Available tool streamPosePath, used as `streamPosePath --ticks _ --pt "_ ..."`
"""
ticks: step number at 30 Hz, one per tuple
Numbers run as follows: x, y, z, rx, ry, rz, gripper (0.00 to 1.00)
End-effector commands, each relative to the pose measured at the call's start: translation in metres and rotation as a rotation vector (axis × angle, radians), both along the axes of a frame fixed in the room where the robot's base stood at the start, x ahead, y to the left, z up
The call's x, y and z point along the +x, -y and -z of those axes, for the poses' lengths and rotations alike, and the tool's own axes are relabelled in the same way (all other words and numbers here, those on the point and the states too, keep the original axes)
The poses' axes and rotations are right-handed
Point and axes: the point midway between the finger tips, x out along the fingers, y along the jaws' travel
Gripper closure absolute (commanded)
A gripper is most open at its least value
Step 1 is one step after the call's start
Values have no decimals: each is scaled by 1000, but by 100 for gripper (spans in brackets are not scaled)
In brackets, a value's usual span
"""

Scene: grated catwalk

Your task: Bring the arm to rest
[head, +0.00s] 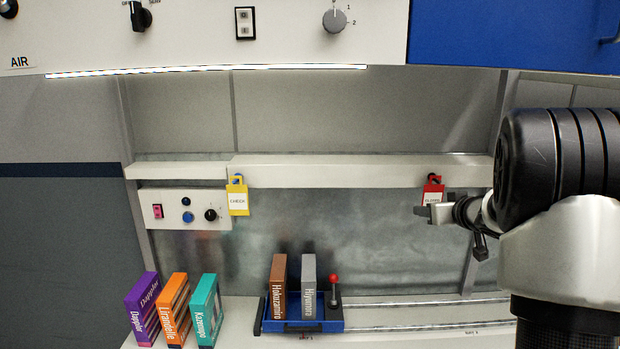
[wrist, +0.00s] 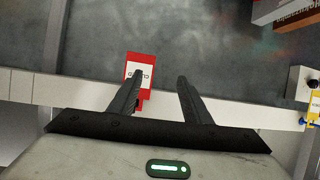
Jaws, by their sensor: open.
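My gripper (head: 424,211) is at the right in the head view, in front of the lower part of a red tag (head: 433,189) that hangs from a peg on the pale rail. In the wrist view my gripper (wrist: 156,88) has its two dark fingers spread apart with nothing held between them. The red tag (wrist: 140,65) shows there behind the left finger, which partly covers it. I cannot tell whether the finger touches the tag. My arm fills the right side of the head view.
A yellow tag (head: 238,198) hangs on the rail (head: 330,172) by a control box (head: 170,220). Below, a blue tray (head: 290,326) holds a brown box (head: 278,285) and a grey box (head: 308,285). Purple, orange and teal boxes stand left. A panel with knobs overhangs above.

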Motion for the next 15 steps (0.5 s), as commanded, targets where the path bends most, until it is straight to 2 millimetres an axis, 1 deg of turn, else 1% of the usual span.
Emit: streamPosePath --ticks 1,2,3,5,6,8,9,11,12,14,15 --pt "-13 -2 -33 -26 32 63 56" --pt "-22 -2 -48 -40 40 108 56" --pt "-37 -1 -64 -58 40 165 56" --pt "-65 -4 -82 -75 23 238 56" --pt "-85 -7 -90 -81 1 281 56" --pt "-120 -15 -95 -85 -46 330 56" --pt "-144 -23 -96 -84 -87 354 56" --pt "-183 -38 -91 -77 -159 372 56" --pt "-211 -51 -85 -73 -215 372 56" --pt "-251 -71 -73 -64 -299 356 56" --pt "-276 -85 -64 -56 -352 338 56"
